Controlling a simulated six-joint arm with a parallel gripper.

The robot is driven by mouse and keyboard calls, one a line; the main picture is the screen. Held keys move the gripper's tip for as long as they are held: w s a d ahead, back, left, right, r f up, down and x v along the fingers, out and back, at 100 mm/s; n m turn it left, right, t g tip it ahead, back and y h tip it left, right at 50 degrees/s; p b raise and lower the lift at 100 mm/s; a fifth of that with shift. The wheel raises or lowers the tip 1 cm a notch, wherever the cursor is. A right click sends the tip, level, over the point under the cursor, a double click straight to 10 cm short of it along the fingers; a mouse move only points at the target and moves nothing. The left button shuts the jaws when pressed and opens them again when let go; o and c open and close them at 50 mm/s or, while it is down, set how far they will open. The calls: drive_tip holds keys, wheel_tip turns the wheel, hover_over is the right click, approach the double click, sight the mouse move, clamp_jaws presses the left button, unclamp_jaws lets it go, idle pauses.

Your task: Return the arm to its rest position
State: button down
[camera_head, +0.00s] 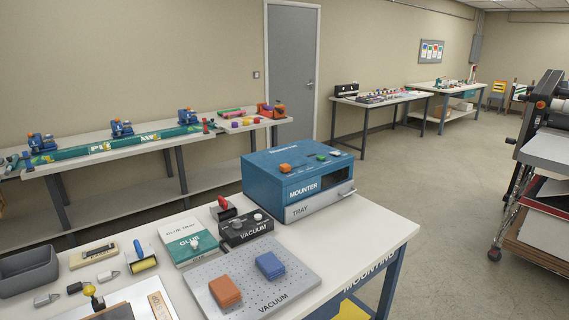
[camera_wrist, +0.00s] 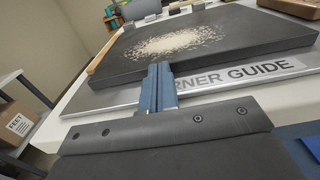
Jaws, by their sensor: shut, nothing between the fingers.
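My gripper (camera_wrist: 159,72) shows at the lower middle of the wrist view. Its two narrow blue fingers are shut together with nothing between them. Their tips are at the near edge of a thick dark slab (camera_wrist: 225,48) with a pale speckled patch on top; I cannot tell whether they touch it. The slab lies on a grey board (camera_wrist: 290,66) whose label reads "RNER GUIDE", the start hidden by the fingers. My arm and gripper do not show in the head view.
In the head view, the near table holds a blue mounter (camera_head: 298,170), a perforated vacuum plate (camera_head: 250,277) with an orange and a blue block, a glue tray (camera_head: 188,241) and a grey bin (camera_head: 28,270). In the wrist view, a carton (camera_wrist: 18,122) marked "FEET" stands at the left.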

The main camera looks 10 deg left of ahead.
drive_tip(key=v, duration=1.3)
drive_tip(key=x, duration=1.3)
drive_tip(key=shift+w+a, duration=0.3)
drive_tip(key=v, duration=1.4)
drive_tip(key=shift+s, duration=0.25)
drive_tip(key=shift+d, duration=0.1)
